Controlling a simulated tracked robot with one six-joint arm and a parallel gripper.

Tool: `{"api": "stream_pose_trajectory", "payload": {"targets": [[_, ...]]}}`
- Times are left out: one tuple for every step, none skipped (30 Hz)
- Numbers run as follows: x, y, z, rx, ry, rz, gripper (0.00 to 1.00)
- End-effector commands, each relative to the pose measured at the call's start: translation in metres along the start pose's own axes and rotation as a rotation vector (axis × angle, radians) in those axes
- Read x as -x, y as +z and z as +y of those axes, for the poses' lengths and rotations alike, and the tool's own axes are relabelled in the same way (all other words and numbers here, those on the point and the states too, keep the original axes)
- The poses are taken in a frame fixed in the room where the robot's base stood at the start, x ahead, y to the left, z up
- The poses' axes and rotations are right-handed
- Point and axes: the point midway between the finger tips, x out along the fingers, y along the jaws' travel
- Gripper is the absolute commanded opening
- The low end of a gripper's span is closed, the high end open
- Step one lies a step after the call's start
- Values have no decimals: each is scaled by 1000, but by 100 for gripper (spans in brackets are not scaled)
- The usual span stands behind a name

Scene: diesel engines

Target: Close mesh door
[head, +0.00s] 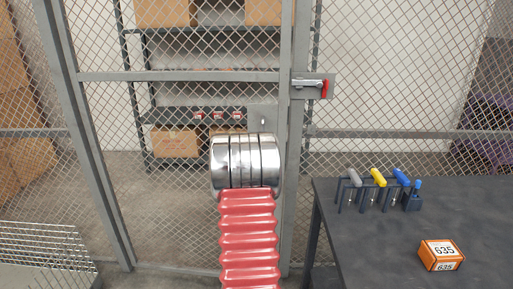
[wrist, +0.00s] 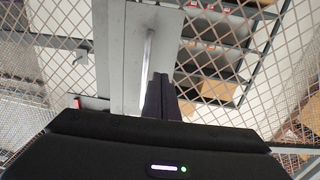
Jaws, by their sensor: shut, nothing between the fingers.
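The mesh door (head: 180,76) has a grey frame and diamond wire, and stands in front of me in the head view. Its right edge is beside the grey post; I cannot tell whether it is flush. A latch with a red end (head: 323,87) sits on the post's plate. A grey plate (head: 262,116) on the door is partly behind my arm; it fills the upper middle of the wrist view with a bar handle (wrist: 148,55). My gripper (wrist: 160,82) is shut and empty, its dark fingers close beside the bar. Contact is unclear. The head view hides my gripper behind the arm.
A dark table (head: 385,245) stands at the right, with a rack of coloured-handled tools (head: 377,178) and an orange box (head: 440,255). A wire basket (head: 45,245) is at lower left. Shelves with cardboard boxes (head: 175,142) stand behind the mesh.

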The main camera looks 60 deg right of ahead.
Motion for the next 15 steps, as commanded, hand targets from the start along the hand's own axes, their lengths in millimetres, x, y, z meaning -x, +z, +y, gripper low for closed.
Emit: {"api": "stream_pose_trajectory", "payload": {"targets": [[-7,0,0,0,1,1,0],[-11,1,0,0,0,0,0],[-16,0,0,0,0,0,0],[-20,0,0,0,0,0,0],[-24,0,0,0,0,1,0],[-28,1,0,0,0,0,0],[-32,1,0,0,0,0,0],[-36,0,0,0,0,0,0],[-41,0,0,0,0,1,0],[-44,0,0,0,0,1,0],[-48,1,0,0,0,0,0],[-53,0,0,0,0,0,0],[-56,0,0,0,0,0,0],[-60,0,0,0,0,1,0],[-64,1,0,0,0,0,0]]}}
